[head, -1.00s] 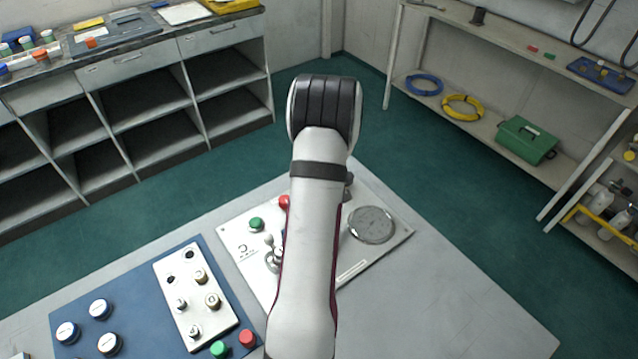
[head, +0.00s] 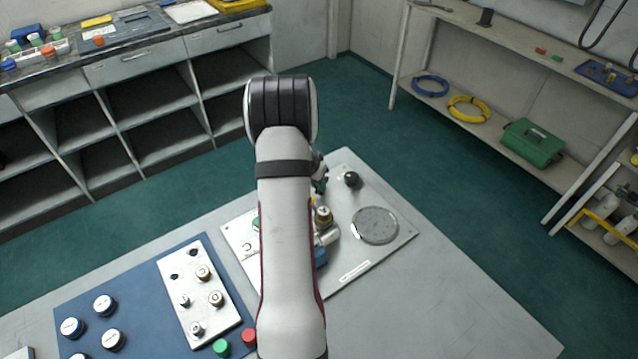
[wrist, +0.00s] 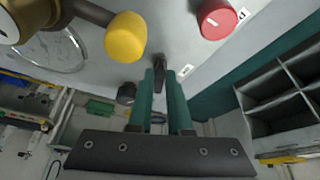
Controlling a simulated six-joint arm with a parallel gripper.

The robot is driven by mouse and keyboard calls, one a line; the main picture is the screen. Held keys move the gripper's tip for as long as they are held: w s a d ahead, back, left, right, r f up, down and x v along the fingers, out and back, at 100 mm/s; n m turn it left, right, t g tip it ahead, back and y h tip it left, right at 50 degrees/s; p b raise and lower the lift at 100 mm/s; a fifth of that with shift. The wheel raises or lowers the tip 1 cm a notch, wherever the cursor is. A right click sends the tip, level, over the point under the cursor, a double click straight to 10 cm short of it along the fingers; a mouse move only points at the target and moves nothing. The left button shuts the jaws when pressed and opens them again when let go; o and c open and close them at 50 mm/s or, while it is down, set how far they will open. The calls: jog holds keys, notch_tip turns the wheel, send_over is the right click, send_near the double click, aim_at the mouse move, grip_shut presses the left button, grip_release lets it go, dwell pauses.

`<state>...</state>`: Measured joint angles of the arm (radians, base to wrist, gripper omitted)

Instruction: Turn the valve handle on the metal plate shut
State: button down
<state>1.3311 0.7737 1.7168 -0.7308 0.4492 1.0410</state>
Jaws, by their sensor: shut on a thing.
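The metal plate (head: 345,277) lies on the grey table, partly hidden behind my arm. My gripper (wrist: 160,78) reaches down to the plate with its teal fingers close together. It is shut on a dark handle (wrist: 160,68), of which only a small part shows between the fingertips. I take this to be the valve handle; its angle is hard to tell. In the head view my arm hides most of the gripper, and a bit of teal finger (head: 320,185) shows above the plate's far part.
Near the gripper are a yellow knob (wrist: 125,37), a red knob (wrist: 216,18) and a black knob (head: 351,179). A blue panel (head: 140,300) with knobs lies left. The table's right part is clear.

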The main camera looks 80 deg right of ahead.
jog(key=shift+w+d+m+g+y, duration=0.15)
jog(key=shift+m+g, duration=0.25)
jog(key=shift+m, duration=0.75)
jog(key=shift+w+d+m+g+y, duration=0.1)
jog(key=shift+w+m+g+y, duration=0.25)
jog(key=shift+m, duration=0.8)
jog(key=shift+s, duration=0.15)
jog(key=c, duration=0.8)
grip_release()
jog(key=shift+c, duration=0.2)
jog(key=v, duration=1.5)
jog(key=shift+a+r, duration=0.15)
jog(key=shift+r, duration=0.2)
